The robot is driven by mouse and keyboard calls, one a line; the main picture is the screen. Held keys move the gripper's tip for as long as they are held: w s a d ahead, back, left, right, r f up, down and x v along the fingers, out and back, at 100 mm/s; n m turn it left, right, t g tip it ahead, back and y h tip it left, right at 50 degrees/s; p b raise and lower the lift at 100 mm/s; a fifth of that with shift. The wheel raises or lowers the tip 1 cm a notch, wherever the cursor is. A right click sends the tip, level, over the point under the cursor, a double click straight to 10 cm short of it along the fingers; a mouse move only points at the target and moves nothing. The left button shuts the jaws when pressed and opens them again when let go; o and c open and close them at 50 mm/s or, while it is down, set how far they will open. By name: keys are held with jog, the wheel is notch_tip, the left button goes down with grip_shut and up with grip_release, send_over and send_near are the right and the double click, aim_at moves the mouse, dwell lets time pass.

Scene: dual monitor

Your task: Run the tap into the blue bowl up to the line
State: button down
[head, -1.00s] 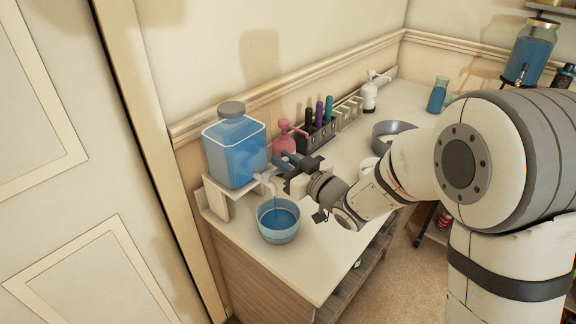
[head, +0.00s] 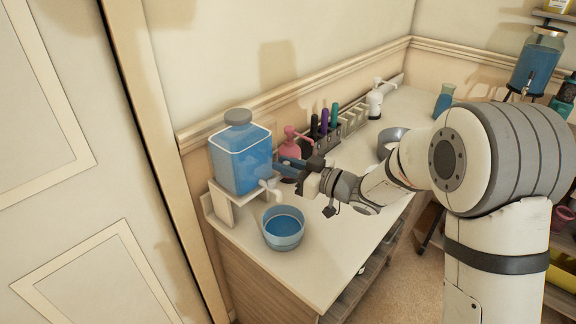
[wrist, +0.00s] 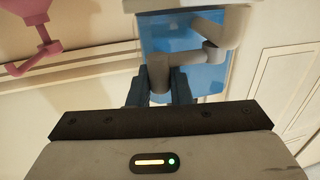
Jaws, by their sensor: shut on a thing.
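The blue bowl (head: 283,240) stands upright on the counter below the tap, with blue liquid (head: 284,226) inside. I cannot make out a fill line. The white tap (head: 271,188) sticks out from a dispenser tank (head: 240,165) of blue liquid on a white stand. No stream shows under the spout. My gripper (head: 290,163) is at the tap, above and behind the bowl. In the wrist view, my gripper's dark fingers (wrist: 160,86) are shut on the tap's grey handle (wrist: 158,72). The tank also shows behind it (wrist: 183,70).
A pink pump bottle (head: 291,138) stands right behind my gripper. A rack of dark and coloured bottles (head: 323,128), a white pump bottle (head: 375,103) and a grey bowl (head: 391,138) stand along the counter. The counter front (head: 325,265) right of the blue bowl is clear.

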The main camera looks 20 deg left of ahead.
jog(key=c, duration=1.4)
grip_release()
jog(key=shift+a, duration=0.1)
jog(key=shift+s+d, duration=0.25)
jog(key=shift+d, duration=1.7)
jog(key=shift+s+d, duration=0.2)
jog(key=shift+d, duration=1.75)
